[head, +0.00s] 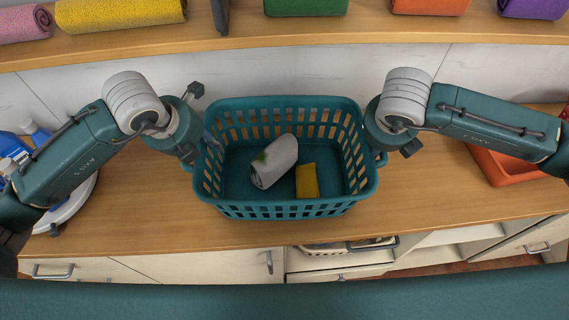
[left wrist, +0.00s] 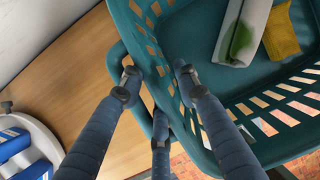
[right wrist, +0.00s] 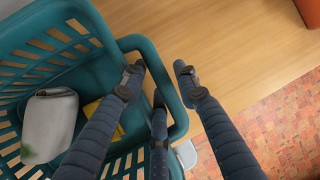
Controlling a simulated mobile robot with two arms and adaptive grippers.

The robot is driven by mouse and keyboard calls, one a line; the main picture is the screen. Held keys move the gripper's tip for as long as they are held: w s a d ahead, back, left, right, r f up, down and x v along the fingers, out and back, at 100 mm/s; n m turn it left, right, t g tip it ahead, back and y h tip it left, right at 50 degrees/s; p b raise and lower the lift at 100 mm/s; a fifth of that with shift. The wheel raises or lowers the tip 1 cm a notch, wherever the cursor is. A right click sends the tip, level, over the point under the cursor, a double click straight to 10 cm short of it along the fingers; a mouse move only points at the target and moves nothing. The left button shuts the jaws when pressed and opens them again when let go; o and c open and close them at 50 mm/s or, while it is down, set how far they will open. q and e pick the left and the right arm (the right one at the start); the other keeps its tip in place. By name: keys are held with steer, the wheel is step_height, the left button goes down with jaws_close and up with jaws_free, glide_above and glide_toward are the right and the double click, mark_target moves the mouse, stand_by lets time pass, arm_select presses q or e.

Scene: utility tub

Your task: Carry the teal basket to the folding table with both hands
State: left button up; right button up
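The teal basket (head: 283,208) sits upright on the wooden counter and holds a grey-white rolled cloth (head: 274,162) with a green patch and a yellow cloth (head: 306,180). My left gripper (head: 205,132) is at the basket's left end. In the left wrist view its fingers (left wrist: 160,88) are spread, around the left handle and rim. My right gripper (head: 378,140) is at the right end. In the right wrist view its fingers (right wrist: 158,82) are apart, with the right handle (right wrist: 160,66) passing between them. Contact is unclear. I cannot identify a folding table.
A shelf (head: 300,30) behind the basket bears rolled towels and bins. An orange-red tray (head: 505,168) stands to the right. A white round tub with blue bottles (head: 40,140) stands to the left. Cabinets with drawers (head: 130,268) are below the front edge. Bare counter (head: 130,215) flanks the basket.

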arm_select(q)
jaws_close()
arm_select(e)
jaws_close()
arm_select(q)
steer(key=shift+r, duration=0.15)
arm_select(e)
steer(key=shift+r, duration=0.15)
